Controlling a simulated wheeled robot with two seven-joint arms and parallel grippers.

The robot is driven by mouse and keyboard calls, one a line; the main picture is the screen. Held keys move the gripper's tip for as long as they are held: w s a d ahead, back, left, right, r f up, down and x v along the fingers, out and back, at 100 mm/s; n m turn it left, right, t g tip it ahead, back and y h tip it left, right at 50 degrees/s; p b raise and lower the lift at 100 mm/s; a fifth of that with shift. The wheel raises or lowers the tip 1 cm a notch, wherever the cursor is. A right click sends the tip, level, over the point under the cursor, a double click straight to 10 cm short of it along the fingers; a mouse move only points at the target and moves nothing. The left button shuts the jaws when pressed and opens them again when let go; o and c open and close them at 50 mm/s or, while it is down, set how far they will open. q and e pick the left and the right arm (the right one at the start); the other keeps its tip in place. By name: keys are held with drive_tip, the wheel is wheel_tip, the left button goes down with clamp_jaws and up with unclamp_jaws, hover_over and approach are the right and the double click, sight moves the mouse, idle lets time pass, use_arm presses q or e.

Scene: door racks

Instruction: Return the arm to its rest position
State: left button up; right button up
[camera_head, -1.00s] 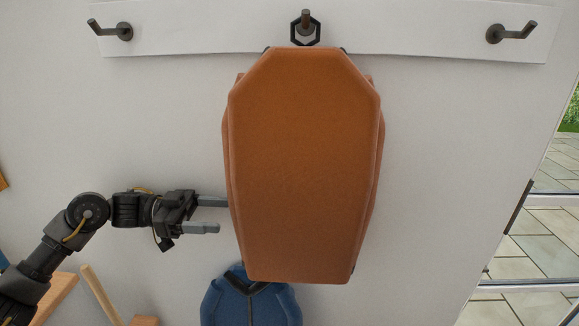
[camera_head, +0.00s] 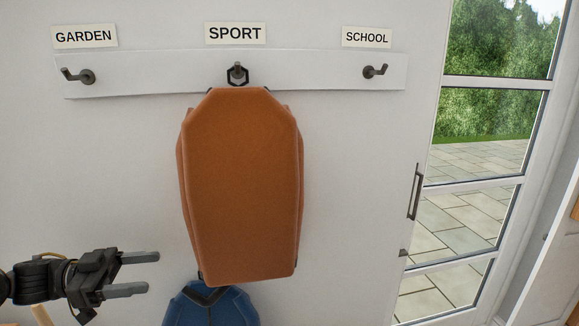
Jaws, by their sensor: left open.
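My left gripper (camera_head: 152,273) is at the lower left of the head view. Its two fingers are apart and empty, pointing right. It is clear of the orange bag (camera_head: 242,185), with wall showing between them. The orange bag hangs by a dark loop from the middle hook (camera_head: 237,70), under the SPORT sign (camera_head: 235,33). My right gripper does not show.
The white rack board (camera_head: 320,72) also has a bare hook under GARDEN (camera_head: 80,75) and one under SCHOOL (camera_head: 375,71). A blue bag (camera_head: 210,307) is below the orange bag, cut by the frame. A glazed door (camera_head: 480,180) stands at the right.

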use_arm(q)
drive_tip(key=d+f+n+t+y, duration=0.4)
drive_tip(key=f+t, duration=0.1)
drive_tip(key=f, duration=0.4)
drive_tip(key=d+f+n+t+y, duration=0.3)
drive_tip(key=f+t+y, duration=0.2)
drive_tip(key=f, duration=0.5)
drive_tip(key=s+a+f+n+g+y, duration=0.1)
drive_tip(key=s+f+n+g+y, duration=0.3)
drive_tip(key=s+f, duration=0.7)
drive_tip(key=s+a+f+n+g+y, duration=0.2)
drive_tip(key=s+f+n+g+y, duration=0.3)
drive_tip(key=s, duration=1.1)
wheel_tip(320, 180, down, 25)
drive_tip(key=m+g, duration=0.2)
drive_tip(key=m, duration=0.1)
drive_tip(key=s+a+f+g, duration=0.1)
drive_tip(key=s+a+f, duration=0.1)
drive_tip(key=s+f, duration=1.4)
drive_tip(key=shift+s+a+f, duration=0.15)
drive_tip(key=shift+s+a, duration=0.15)
drive_tip(key=shift+s, duration=0.35)
